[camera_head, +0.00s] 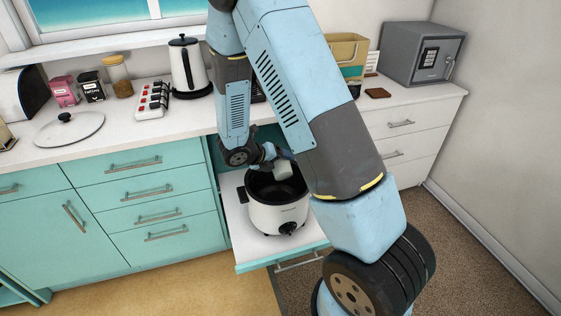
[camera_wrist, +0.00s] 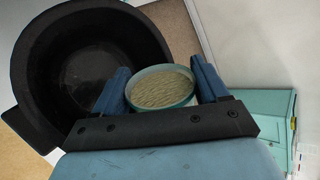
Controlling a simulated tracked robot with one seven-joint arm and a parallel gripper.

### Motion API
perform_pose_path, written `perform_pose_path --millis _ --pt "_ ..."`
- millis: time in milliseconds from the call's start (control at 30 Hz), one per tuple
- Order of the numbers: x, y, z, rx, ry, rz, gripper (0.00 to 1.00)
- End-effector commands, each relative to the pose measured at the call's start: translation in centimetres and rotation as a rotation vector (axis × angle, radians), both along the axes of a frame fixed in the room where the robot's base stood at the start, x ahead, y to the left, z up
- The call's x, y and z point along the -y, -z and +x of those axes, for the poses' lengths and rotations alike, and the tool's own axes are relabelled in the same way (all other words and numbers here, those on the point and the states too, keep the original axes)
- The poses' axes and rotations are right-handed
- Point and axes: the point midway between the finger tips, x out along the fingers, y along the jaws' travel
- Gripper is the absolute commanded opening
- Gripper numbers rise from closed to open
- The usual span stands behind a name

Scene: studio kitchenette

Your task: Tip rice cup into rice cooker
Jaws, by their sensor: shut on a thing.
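The rice cooker (camera_head: 278,216) is white with a dark open pot, and stands upright on a pulled-out shelf (camera_head: 243,250). In the wrist view its black pot (camera_wrist: 85,65) looks empty where I can see inside. My gripper (camera_head: 270,158) is over the back of the cooker's opening. It is shut on the rice cup (camera_head: 283,169), a small pale cup. In the wrist view the fingers (camera_wrist: 160,88) hold the cup from both sides, and pale rice (camera_wrist: 160,90) fills it near its rim. The cup overlaps the pot's edge in that view.
The cooker's glass lid (camera_head: 70,130) lies on the counter at left. A kettle (camera_head: 188,68), a power strip (camera_head: 152,99) and several jars stand behind. A grey safe (camera_head: 422,53) is at back right. My arm hides part of the counter.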

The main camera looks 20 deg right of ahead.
Motion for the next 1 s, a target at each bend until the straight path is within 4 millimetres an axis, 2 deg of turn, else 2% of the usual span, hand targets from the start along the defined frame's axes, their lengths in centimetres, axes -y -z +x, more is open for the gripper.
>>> perform_pose_path --millis 533,1000 --pt "0.0 1.1 1.1 -0.323 0.001 0.0 0.37" --pt "0.0 1.3 1.2 -0.381 -0.002 0.001 0.37"
